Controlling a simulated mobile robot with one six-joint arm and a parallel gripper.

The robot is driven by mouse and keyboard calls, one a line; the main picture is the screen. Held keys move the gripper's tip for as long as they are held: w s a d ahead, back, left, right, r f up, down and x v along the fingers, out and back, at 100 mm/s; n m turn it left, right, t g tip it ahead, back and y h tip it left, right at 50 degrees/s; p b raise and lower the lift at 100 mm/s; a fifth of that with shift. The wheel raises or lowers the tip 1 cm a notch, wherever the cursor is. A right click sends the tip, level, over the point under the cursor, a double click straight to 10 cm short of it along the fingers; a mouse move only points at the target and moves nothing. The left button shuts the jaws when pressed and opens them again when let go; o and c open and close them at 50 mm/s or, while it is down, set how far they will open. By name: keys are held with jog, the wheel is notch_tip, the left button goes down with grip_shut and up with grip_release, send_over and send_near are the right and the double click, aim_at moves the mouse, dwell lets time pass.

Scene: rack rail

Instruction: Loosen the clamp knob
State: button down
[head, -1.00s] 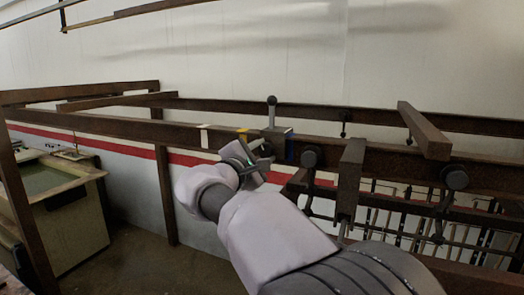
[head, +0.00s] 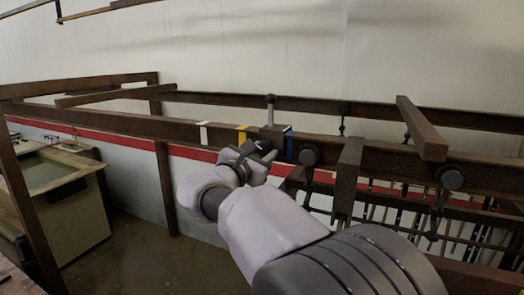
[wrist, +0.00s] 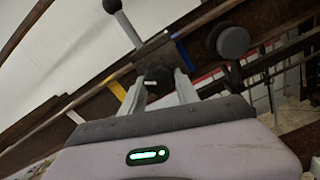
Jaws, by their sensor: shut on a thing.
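The clamp is a grey block (head: 277,131) on the brown rail, with a ball-topped lever (head: 270,99) standing upright from it. It also shows in the wrist view as a block (wrist: 152,45) with its lever ball (wrist: 112,6). Its dark knob (wrist: 155,76) faces me on the near side. My gripper (wrist: 160,84) has one finger on each side of the knob and is shut on it. In the head view my gripper (head: 262,149) is at the clamp's near face, and the knob is mostly hidden there.
The rail carries a white mark (head: 203,132), a yellow mark (head: 242,135) and a blue mark (head: 288,147). The clamp sits between yellow and blue. A tank (head: 65,200) is at left.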

jog(key=shift+r, duration=0.2)
jog(key=c, duration=1.3)
grip_release()
jog(key=o, duration=0.4)
jog(key=shift+w+d+f, duration=0.1)
jog(key=shift+s+a+f, duration=0.15)
jog(key=shift+s+a, duration=0.1)
jog(key=shift+s, duration=0.15)
jog(key=b+v, duration=0.3)
jog(key=v, duration=1.3)
jog(key=shift+s, duration=0.35)
